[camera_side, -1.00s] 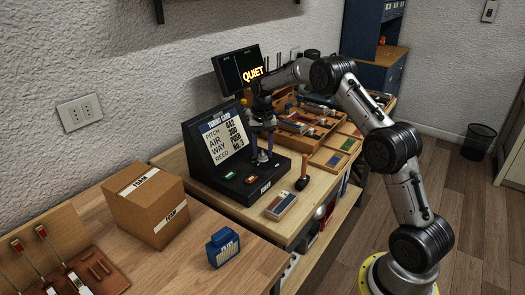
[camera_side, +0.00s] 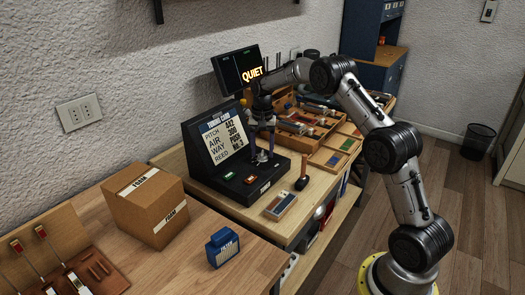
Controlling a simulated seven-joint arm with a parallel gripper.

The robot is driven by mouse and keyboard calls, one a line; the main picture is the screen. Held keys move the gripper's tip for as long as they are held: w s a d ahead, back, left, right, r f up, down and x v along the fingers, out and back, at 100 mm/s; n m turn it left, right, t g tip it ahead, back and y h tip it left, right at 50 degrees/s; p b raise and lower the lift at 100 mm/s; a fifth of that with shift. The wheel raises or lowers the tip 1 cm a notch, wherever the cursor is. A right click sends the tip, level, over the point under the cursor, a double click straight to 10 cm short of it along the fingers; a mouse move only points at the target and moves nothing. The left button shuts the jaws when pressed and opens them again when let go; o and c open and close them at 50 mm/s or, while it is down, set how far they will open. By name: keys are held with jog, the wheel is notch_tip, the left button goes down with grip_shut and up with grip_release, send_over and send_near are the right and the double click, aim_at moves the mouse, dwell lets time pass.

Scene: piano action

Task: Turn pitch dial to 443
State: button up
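The black console (camera_side: 210,165) stands on the wooden bench with a slanted screen (camera_side: 224,138). The screen lists pitch, air, way and reed; the pitch line seems to read 442, in small print. My gripper (camera_side: 262,157) points down over the right back part of the console's base, with its fingertips low at the spot where a dial would be.
A green button (camera_side: 229,176) and a red button (camera_side: 250,180) sit on the console's front. A display reading QUIET (camera_side: 238,72) stands behind. A cardboard box (camera_side: 146,205), a blue labelled container (camera_side: 222,247) and a wooden tool tray (camera_side: 305,124) are nearby.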

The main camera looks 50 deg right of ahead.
aim_at(262, 152)
jog(key=shift+o, duration=0.9)
notch_tip(262, 152, up, 14)
jog(key=shift+f, duration=0.15)
jog(key=shift+a, duration=0.1)
